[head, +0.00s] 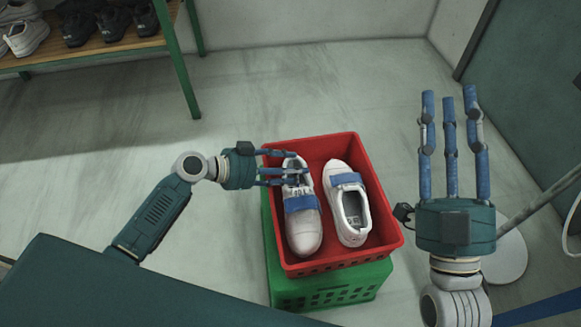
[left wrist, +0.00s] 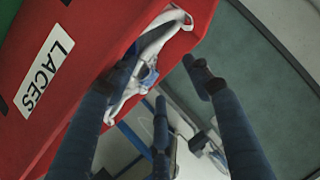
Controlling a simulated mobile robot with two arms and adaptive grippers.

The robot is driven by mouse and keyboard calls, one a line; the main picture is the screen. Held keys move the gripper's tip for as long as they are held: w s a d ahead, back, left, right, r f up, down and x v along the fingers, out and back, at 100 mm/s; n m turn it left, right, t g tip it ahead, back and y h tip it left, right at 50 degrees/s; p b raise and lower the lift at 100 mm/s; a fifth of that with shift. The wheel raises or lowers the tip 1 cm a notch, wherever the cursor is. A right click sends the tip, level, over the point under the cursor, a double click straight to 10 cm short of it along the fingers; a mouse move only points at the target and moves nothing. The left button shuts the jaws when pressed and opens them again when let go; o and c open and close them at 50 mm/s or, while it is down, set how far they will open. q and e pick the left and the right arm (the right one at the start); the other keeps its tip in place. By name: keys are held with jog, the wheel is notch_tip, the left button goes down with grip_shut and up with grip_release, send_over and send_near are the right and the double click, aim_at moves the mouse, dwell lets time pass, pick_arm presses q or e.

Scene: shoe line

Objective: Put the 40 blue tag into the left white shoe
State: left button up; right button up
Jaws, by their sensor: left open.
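Two white shoes with blue straps lie side by side in a red crate (head: 386,245). The left white shoe (head: 304,232) has its opening toward the back, partly covered by my left gripper (head: 299,175). That gripper is open, its fingers over the shoe's far end. The right white shoe (head: 362,213) shows its opening and a dark mark inside. In the left wrist view, a white shoe (left wrist: 165,38) with a blue patch shows between the fingers. I cannot make out a separate 40 blue tag. My right gripper (head: 450,100) is open and empty, right of the crate.
The red crate sits on a green crate (head: 330,290). The red wall bears a LACES label (left wrist: 44,72) in the left wrist view. A shelf (head: 95,52) with shoes stands at the back left. The floor behind the crate is clear.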

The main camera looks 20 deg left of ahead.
pick_arm(q)
jog(key=shift+s+a+f, duration=0.1)
jog(key=shift+s+f, duration=0.2)
jog(key=shift+f, duration=0.2)
jog(key=r+v, duration=0.1)
jog(key=v, duration=1.1)
jog(key=shift+w, duration=0.3)
